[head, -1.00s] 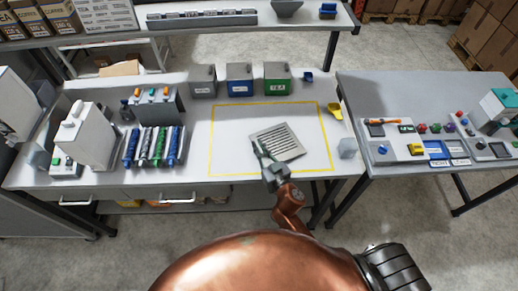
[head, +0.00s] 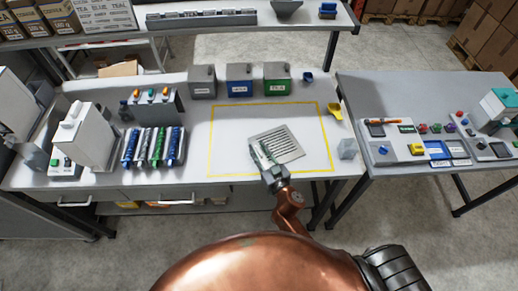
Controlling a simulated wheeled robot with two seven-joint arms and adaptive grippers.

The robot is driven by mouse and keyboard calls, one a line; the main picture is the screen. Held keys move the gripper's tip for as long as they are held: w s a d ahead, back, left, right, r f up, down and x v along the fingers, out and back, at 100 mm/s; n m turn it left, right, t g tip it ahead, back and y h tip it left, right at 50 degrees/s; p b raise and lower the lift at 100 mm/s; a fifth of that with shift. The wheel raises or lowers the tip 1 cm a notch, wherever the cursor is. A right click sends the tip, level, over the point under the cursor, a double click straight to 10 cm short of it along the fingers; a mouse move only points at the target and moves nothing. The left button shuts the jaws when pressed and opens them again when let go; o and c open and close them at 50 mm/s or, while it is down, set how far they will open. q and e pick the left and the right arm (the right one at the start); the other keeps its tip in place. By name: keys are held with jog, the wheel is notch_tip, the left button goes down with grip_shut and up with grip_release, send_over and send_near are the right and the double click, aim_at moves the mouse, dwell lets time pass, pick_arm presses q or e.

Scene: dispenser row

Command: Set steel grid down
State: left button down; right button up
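The steel grid (head: 284,142) is a light grey slatted plate, turned at a slant. It appears to lie flat inside the yellow outline (head: 325,140) on the white table (head: 195,180). My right gripper (head: 261,152) is at the grid's near left edge and covers part of that edge. The fingertips are small in the picture, and I cannot tell whether they grip the edge or stand apart from it. My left gripper is not clearly visible.
Grey, blue and green bins (head: 239,80) stand behind the outline. Several blue and green tubes (head: 154,146) lie to its left. A yellow scoop (head: 335,111) and a clear block (head: 347,148) are at the right. The outline's left part is clear.

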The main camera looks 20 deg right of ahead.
aim_at(267, 166)
jog(key=shift+s+r, duration=0.1)
jog(key=shift+r, duration=0.05)
jog(key=s, duration=0.3)
jog(key=s+d, duration=0.1)
jog(key=s, duration=0.7)
jog(key=shift+d+r, duration=0.2)
jog(key=shift+o, duration=0.4)
jog(key=shift+s+r, duration=0.1)
jog(key=shift+s, duration=0.15)
jog(key=w+p, duration=0.4)
jog(key=p, duration=0.1)
jog(key=shift+w+f, duration=0.1)
jog(key=shift+f, duration=0.1)
jog(key=shift+w+a+f, duration=0.1)
jog(key=shift+w+f, duration=0.05)
jog(key=shift+w, duration=0.2)
jog(key=w, duration=0.4)
jog(key=w+a, duration=0.1)
jog(key=w, duration=0.1)
jog(key=shift+w+a+f, duration=0.1)
jog(key=shift+w+f, duration=0.25)
grip_shut()
